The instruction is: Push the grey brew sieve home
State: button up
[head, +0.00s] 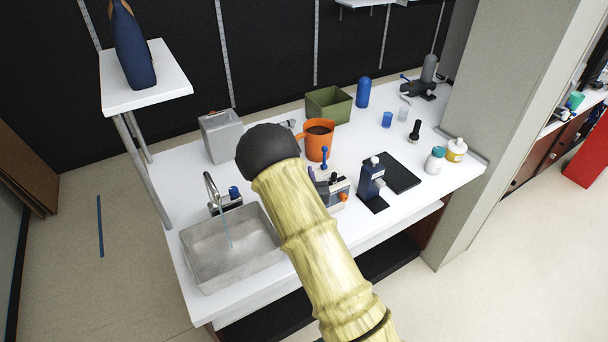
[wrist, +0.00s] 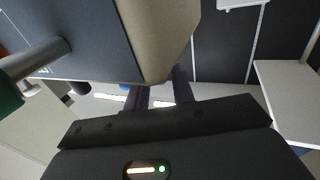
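I cannot make out the grey brew sieve for certain in either view. A small machine (head: 335,190) with a blue-topped lever and an orange knob stands on the counter, partly hidden by my arm. In the wrist view, a large dark blue-grey body with a beige side (wrist: 170,40) fills the upper left, very close. A grey rod (wrist: 38,62) juts from it, beside a dark green end piece at the left edge. My gripper (wrist: 162,88) shows two dark fingers apart, with nothing seen between them. It is hidden behind my arm in the head view.
A dark blue stand (head: 370,178) and black mat (head: 396,174) are right of the machine. A sink (head: 215,262) lies left. An orange jug (head: 318,140), green crate (head: 329,106) and grey box (head: 221,136) stand behind. Bottles (head: 436,160) are at the right, near a pillar.

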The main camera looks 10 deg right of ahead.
jog(key=shift+o, duration=1.1)
jog(key=shift+s, duration=0.1)
jog(key=shift+s, duration=0.3)
jog(key=s+a+p, duration=0.1)
jog(key=s+p, duration=0.7)
jog(key=s, duration=0.8)
jog(key=shift+s+a+p, duration=0.2)
jog(key=shift+s+p, duration=0.1)
